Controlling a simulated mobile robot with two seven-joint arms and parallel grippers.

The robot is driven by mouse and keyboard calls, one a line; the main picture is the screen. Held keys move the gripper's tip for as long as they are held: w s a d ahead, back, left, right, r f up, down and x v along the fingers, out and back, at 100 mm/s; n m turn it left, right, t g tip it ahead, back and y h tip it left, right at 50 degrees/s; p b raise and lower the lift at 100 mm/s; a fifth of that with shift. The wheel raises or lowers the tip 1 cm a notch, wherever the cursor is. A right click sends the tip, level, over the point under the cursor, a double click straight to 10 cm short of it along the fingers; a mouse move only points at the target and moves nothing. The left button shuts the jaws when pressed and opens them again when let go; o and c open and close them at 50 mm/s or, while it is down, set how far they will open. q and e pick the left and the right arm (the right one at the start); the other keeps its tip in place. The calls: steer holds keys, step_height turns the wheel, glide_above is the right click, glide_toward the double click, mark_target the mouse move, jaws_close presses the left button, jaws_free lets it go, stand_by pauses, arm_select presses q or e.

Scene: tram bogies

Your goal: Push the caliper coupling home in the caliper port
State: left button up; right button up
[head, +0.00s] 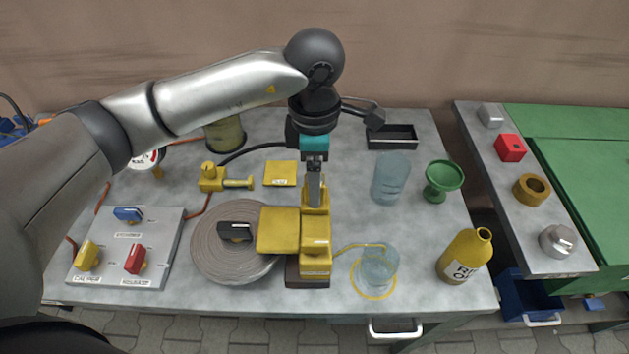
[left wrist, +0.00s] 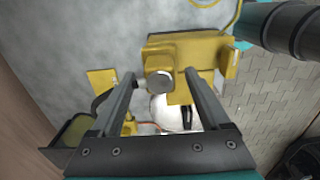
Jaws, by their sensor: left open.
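The yellow caliper (head: 316,232) stands on a dark base at the middle front of the table, with a flat yellow plate on its left side. My left gripper (head: 314,196) points down at its rear part, with its fingers open. In the left wrist view the open fingers (left wrist: 160,74) are on either side of a round silver cap (left wrist: 159,82) with a short stub, against the yellow caliper (left wrist: 182,48). I cannot tell whether this cap is the coupling or how deep it sits. A black hose (head: 250,151) runs from a yellow fitting (head: 212,178) behind the gripper.
A coiled grey disc (head: 212,262) lies left of the caliper, beside a switch panel (head: 160,232). A glass jar (head: 379,268), a second jar (head: 391,178), a green goblet (head: 443,181) and a yellow bottle (head: 465,256) stand right. A black tray (head: 392,136) is behind.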

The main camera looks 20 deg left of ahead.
arm_select(q)
step_height(320, 180, up, 13)
steer(key=p, duration=0.1)
steer(key=shift+f, duration=0.1)
stand_by(0.5)
